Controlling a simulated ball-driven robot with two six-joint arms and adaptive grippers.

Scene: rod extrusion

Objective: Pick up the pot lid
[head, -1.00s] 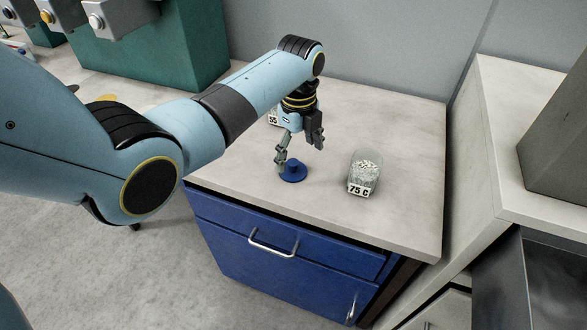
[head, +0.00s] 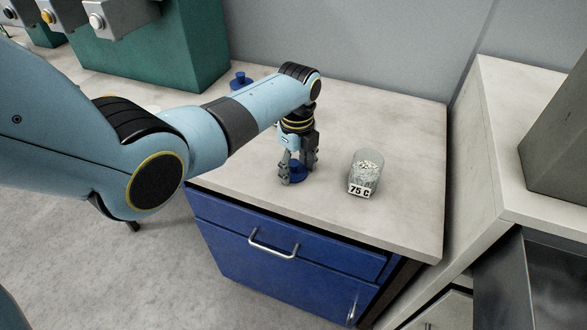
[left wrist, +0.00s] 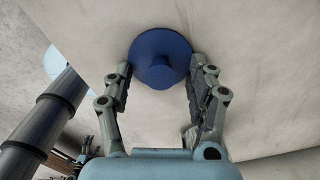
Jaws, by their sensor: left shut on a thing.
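The blue pot lid (head: 297,176) is on the light worktop above the blue drawers, partly hidden by my gripper in the head view. In the left wrist view the round lid (left wrist: 160,48) with its central knob lies between the two fingers. My left gripper (head: 298,170) points down and is shut on the lid; the left wrist view also shows the gripper (left wrist: 161,70) with a finger on each side. The lid looks low, at the worktop; I cannot tell any gap beneath it.
A clear beaker (head: 366,170) of pale pellets, labelled 75 C, stands right of the gripper. Another blue lid-like piece (head: 240,82) is at the back, near the teal machine (head: 150,55). The worktop's front (head: 330,213) is clear. A grey wall closes the back.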

